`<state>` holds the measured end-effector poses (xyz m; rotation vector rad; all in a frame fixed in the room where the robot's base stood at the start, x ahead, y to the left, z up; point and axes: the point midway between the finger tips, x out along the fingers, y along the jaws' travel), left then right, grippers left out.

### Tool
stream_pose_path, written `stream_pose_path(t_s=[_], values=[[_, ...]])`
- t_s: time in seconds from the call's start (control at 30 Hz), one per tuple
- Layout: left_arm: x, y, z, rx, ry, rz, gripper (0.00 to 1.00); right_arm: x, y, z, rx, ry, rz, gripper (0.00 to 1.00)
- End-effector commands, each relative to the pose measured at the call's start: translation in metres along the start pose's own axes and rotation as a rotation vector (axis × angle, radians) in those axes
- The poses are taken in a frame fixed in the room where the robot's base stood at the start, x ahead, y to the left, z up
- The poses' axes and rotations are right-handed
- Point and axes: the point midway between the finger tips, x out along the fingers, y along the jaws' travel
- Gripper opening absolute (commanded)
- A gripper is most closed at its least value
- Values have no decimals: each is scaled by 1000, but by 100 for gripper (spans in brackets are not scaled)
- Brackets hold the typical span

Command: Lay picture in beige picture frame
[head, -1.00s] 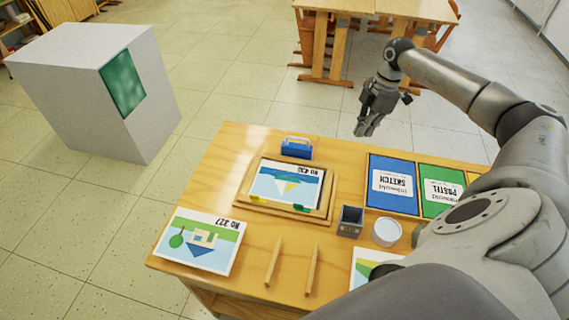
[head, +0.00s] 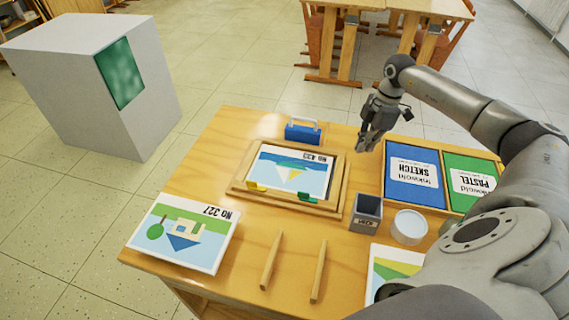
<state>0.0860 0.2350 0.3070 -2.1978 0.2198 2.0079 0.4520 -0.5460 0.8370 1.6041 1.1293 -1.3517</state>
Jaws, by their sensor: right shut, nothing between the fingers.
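The beige picture frame (head: 240,186) lies on the wooden table. A picture marked No 433 (head: 279,180), with a sailboat on blue, lies inside the frame's border. Picture No 327 (head: 207,225) lies on the table at the left front. Another picture (head: 388,268) at the front is partly hidden by my right arm. My right gripper (head: 366,149) is shut and empty, above the table's back edge, right of the frame. My left gripper is out of view.
Sketch (head: 415,178) and Pastel (head: 470,184) pads lie at the right. A white block (head: 75,85) stands left.

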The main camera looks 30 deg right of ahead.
Motion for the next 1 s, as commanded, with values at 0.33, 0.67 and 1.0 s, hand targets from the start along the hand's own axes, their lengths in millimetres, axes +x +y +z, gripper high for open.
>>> stream_pose_path(t_s=[0.33,0.67,1.0], values=[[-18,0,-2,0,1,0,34,10,0,-76,-6,5,0,0],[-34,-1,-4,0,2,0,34,22,0,-149,-5,6,0,0],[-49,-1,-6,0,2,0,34,34,0,-217,-4,5,-1,0]])
